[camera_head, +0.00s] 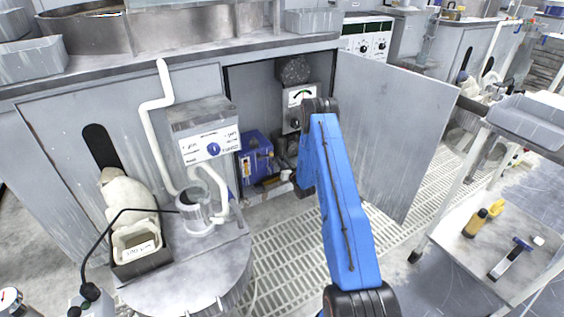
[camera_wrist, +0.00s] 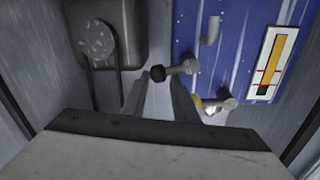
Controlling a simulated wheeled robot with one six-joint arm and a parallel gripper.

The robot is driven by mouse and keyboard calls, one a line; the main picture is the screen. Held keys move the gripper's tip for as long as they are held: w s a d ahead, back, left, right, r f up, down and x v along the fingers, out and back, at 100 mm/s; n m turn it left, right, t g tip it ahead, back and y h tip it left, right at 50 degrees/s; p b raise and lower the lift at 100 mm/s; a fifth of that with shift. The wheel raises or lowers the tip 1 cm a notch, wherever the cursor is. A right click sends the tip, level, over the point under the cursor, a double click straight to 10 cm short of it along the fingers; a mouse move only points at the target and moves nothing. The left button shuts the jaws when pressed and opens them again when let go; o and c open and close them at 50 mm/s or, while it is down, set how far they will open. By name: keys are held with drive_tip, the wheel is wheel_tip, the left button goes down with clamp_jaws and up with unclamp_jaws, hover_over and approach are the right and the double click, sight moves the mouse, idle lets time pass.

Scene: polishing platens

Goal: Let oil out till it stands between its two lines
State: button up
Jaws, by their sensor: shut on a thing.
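The blue oil tank (camera_head: 252,160) stands inside the open cabinet; it fills the right of the wrist view (camera_wrist: 235,35). Its sight gauge (camera_wrist: 272,64) is a pale plate with an amber column and two red lines low down. The amber appears to reach well above the upper line. A grey lever with a black knob (camera_wrist: 158,73) sticks out from the tank's left edge. My gripper (camera_wrist: 158,80) is shut on this black knob, its fingers on either side. Below is a second grey fitting (camera_wrist: 216,104) with a brass-coloured part, partly hidden by the right finger.
A dark unit with a belt and pulley (camera_wrist: 97,42) stands left of the tank. The cabinet door (camera_head: 385,130) stands open to the right of my arm. A control box (camera_head: 204,135) and a round drum (camera_head: 195,270) stand left. Floor grating (camera_head: 290,250) is clear.

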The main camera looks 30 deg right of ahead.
drive_tip(key=shift+s+f+m, duration=0.1)
drive_tip(key=shift+f+m, duration=0.95)
drive_tip(key=shift+m, duration=0.65)
drive_tip(key=o, duration=1.1)
drive_tip(key=shift+a, duration=0.1)
drive_tip(key=s, duration=1.7)
drive_tip(key=shift+s+a+r, duration=0.15)
drive_tip(key=shift+a+r, duration=0.05)
drive_tip(key=shift+r, duration=0.1)
